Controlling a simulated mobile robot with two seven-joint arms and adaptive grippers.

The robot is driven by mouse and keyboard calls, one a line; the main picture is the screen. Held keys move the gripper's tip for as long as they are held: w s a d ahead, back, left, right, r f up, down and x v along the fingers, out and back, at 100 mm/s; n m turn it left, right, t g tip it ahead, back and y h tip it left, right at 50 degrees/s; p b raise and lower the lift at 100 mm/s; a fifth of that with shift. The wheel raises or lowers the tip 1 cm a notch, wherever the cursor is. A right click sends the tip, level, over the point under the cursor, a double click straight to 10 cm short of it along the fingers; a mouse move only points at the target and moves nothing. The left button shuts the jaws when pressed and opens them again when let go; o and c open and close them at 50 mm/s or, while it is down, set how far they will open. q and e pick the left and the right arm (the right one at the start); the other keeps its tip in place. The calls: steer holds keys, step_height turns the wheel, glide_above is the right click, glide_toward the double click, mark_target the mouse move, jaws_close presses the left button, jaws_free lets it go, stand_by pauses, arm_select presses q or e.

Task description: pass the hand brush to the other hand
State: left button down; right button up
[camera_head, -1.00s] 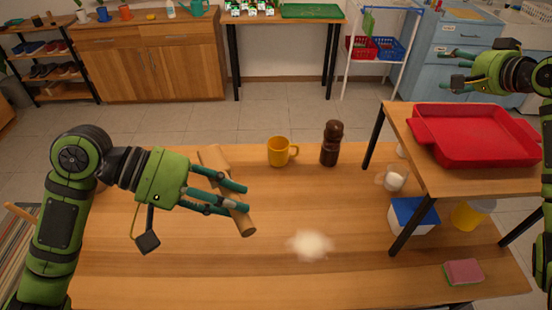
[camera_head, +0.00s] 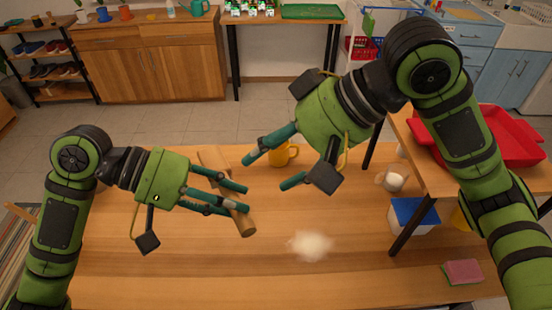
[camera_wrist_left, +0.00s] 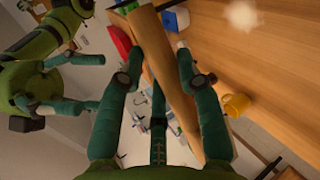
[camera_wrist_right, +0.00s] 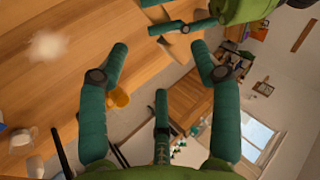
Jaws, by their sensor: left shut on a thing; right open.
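The hand brush (camera_head: 243,220) is a light wooden piece, tilted, held above the table's left half; its bristles cannot be made out. It runs across the middle of the left wrist view (camera_wrist_left: 165,70). My left gripper (camera_head: 236,198) is shut on it, with the brush sticking out on both sides of the fingers. My right gripper (camera_head: 267,172) is open and empty, to the right of the brush and apart from it, fingers pointing down and left. Part of the brush shows near the top of the right wrist view (camera_wrist_right: 180,48), by the left fingers.
White powder (camera_head: 310,246) lies on the table (camera_head: 180,285). A yellow mug (camera_head: 287,153) is partly behind my right gripper. At right stand a small white-filled jar (camera_head: 393,182), a blue-topped container (camera_head: 412,216), a pink sponge (camera_head: 463,272) and a raised shelf with a red tray (camera_head: 517,140).

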mark_target(230, 197)
steer(key=x, duration=0.8)
steer(key=s+x, duration=0.1)
steer(key=x, duration=0.3)
steer(key=shift+f, duration=0.2)
arm_select(q)
steer(key=c, duration=2)
jaws_free()
arm_select(e)
jaws_close()
arm_select(q)
steer(key=o, duration=1.2)
steer(key=shift+o, duration=0.2)
steer(key=shift+w, duration=0.1)
